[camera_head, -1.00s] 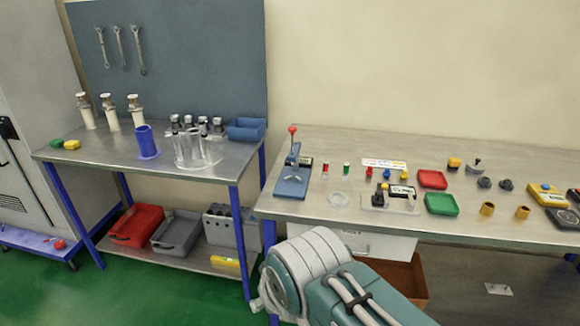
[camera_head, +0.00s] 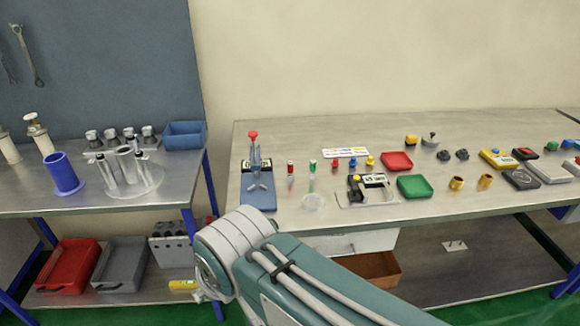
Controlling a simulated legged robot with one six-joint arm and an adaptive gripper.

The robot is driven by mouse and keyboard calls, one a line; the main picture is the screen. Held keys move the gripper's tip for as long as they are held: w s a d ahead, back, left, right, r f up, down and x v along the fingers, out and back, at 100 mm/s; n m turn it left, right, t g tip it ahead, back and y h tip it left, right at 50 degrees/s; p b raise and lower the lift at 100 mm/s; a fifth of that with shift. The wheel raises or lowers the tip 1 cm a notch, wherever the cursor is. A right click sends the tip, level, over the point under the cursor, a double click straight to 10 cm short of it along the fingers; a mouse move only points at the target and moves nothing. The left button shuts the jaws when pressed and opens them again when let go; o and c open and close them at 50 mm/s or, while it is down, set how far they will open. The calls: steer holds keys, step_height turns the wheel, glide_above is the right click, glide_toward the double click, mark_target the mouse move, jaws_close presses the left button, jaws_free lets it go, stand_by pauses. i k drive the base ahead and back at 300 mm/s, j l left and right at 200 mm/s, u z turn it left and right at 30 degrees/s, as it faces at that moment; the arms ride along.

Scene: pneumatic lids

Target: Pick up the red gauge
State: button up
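A small upright piece with a red top (camera_head: 291,169), which looks like the red gauge, stands on the right-hand metal bench. It is just right of a blue press with a red knob (camera_head: 258,190). A similar piece with a green top (camera_head: 312,167) stands close to its right. My arm's grey and teal link shows at the bottom centre, in front of the bench. My gripper is not in view.
Right of the gauges are a black-and-yellow fixture (camera_head: 369,188), a red tray (camera_head: 396,161) and a green tray (camera_head: 414,187). The left bench (camera_head: 150,201) holds a blue cup (camera_head: 62,173) and metal cylinders.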

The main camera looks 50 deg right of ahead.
mark_target(290, 176)
steer(key=i+z, duration=0.2)
steer(key=z, duration=0.2)
steer(key=i+z, duration=0.15)
steer(key=z, duration=0.25)
steer(key=i+j+z, duration=0.15)
steer(key=z, duration=0.25)
steer(key=i+j+z, duration=0.1)
steer(key=z, duration=0.25)
steer(key=i+j+z, duration=0.15)
steer(key=i+z, duration=0.2)
